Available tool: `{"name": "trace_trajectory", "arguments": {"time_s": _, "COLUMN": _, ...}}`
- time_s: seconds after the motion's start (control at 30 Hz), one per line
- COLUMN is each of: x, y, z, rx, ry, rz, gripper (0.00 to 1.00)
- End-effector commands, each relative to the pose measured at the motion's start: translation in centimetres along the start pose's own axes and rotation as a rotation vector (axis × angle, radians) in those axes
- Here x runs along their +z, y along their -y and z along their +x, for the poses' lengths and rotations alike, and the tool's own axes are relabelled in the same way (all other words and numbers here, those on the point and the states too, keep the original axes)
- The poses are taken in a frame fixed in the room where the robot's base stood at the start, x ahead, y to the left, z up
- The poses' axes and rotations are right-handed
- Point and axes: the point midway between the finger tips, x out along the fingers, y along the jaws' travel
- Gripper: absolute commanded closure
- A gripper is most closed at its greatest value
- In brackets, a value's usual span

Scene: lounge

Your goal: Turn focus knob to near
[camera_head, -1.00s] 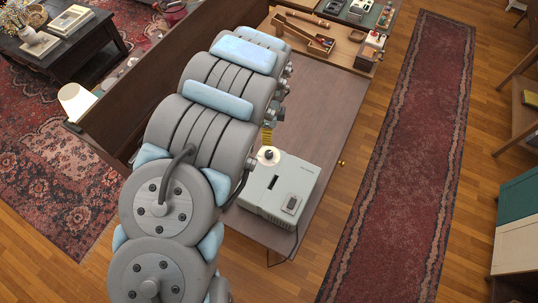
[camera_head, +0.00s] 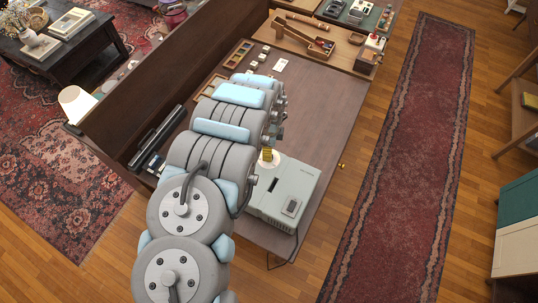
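A pale grey-green boxy device (camera_head: 285,196), which looks like a projector, stands near the front end of the long brown table (camera_head: 318,118). A dark remote-like piece (camera_head: 291,207) lies on its top. A white round part with a yellowish piece (camera_head: 268,157) shows at its far left corner; I cannot tell whether this is the focus knob. No near marking can be read. My arm passes left of the device and hides part of the table. My gripper is mostly hidden behind the arm near the device's far left corner, so its fingers cannot be made out.
Small boxes and a white card (camera_head: 280,65) lie farther back on the table. A wooden tray (camera_head: 340,52) with wooden pieces is at the far end. A dark bar (camera_head: 157,136) lies along the left side. The tabletop right of the device's far end is clear.

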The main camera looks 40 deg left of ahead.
Motion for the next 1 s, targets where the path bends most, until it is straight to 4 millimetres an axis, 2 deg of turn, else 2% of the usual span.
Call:
{"name": "trace_trajectory", "arguments": {"time_s": 0.43, "x": -0.1, "y": -0.1, "z": 3.9, "rx": 0.002, "ry": -0.002, "rz": 0.001, "gripper": 0.38}}
{"name": "trace_trajectory", "arguments": {"time_s": 0.73, "x": -0.1, "y": -0.1, "z": 5.4, "rx": 0.002, "ry": -0.001, "rz": 0.001, "gripper": 0.38}}
{"name": "trace_trajectory", "arguments": {"time_s": 1.0, "x": 0.0, "y": -0.1, "z": 5.6, "rx": 0.002, "ry": 0.001, "rz": 0.001, "gripper": 0.38}}
